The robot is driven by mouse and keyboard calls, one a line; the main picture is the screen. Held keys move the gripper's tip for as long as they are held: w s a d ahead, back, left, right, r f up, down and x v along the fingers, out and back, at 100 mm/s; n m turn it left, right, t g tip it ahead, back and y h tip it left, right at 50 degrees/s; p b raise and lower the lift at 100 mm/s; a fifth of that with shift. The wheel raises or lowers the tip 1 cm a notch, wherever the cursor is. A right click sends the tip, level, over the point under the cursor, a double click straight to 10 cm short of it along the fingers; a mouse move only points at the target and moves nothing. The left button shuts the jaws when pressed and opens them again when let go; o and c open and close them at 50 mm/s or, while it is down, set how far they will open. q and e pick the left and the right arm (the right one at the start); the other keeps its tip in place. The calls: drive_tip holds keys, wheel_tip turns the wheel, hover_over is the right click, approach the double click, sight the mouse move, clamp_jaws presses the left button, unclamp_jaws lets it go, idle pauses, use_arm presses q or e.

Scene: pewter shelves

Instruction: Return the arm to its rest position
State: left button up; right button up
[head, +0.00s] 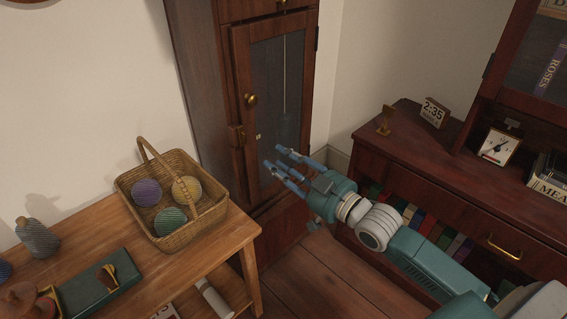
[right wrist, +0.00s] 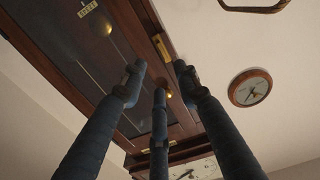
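My right arm reaches in from the lower right in the head view. Its blue-fingered right gripper (head: 276,162) is in front of the tall wooden cabinet (head: 204,90), near the lower part of the glass door (head: 278,85). The fingers are spread with nothing between them. In the right wrist view the fingers of the right gripper (right wrist: 159,80) stand apart and empty, with the cabinet door (right wrist: 70,45) behind them. Whether a fingertip touches the door cannot be told. My left gripper is not in view.
A wicker basket (head: 130,183) with several yarn balls stands on the wooden table (head: 200,262) at left. A dark red desk (head: 430,150) with a clock (head: 433,112) and a dial (head: 499,147) is at right. Bare floor (head: 310,280) lies between. A wall clock (right wrist: 250,88) shows in the wrist view.

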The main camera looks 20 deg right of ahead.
drive_tip(key=shift+s+d, duration=0.1)
drive_tip(key=shift+s, duration=0.2)
drive_tip(key=s+d+f+m+g+h, duration=0.1)
drive_tip(key=s+f+g+h, duration=0.1)
drive_tip(key=f, duration=0.8)
drive_tip(key=s+d+f+m+g+h, duration=0.1)
drive_tip(key=f+g, duration=0.1)
drive_tip(key=f, duration=0.8)
drive_tip(key=s+a+f+g+h, duration=0.1)
drive_tip(key=s+a+f+g, duration=0.15)
drive_tip(key=s+f, duration=0.7)
drive_tip(key=s+a+f+g+h, duration=0.1)
drive_tip(key=s+f+g, duration=0.3)
drive_tip(key=s+f, duration=0.5)
drive_tip(key=s+a+f+g+h, duration=0.15)
drive_tip(key=s+f+g, duration=0.25)
drive_tip(key=s+f, duration=0.5)
use_arm(q)
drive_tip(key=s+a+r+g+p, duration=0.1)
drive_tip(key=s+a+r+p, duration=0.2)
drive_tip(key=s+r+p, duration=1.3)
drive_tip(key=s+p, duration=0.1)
drive_tip(key=p, duration=1.6)
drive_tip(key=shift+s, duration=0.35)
use_arm(e)
drive_tip(key=s+d+r+g, duration=0.1)
drive_tip(key=s+d+r, duration=0.1)
drive_tip(key=s+r, duration=1.2)
drive_tip(key=s, duration=0.4)
drive_tip(key=shift+s, duration=0.2)
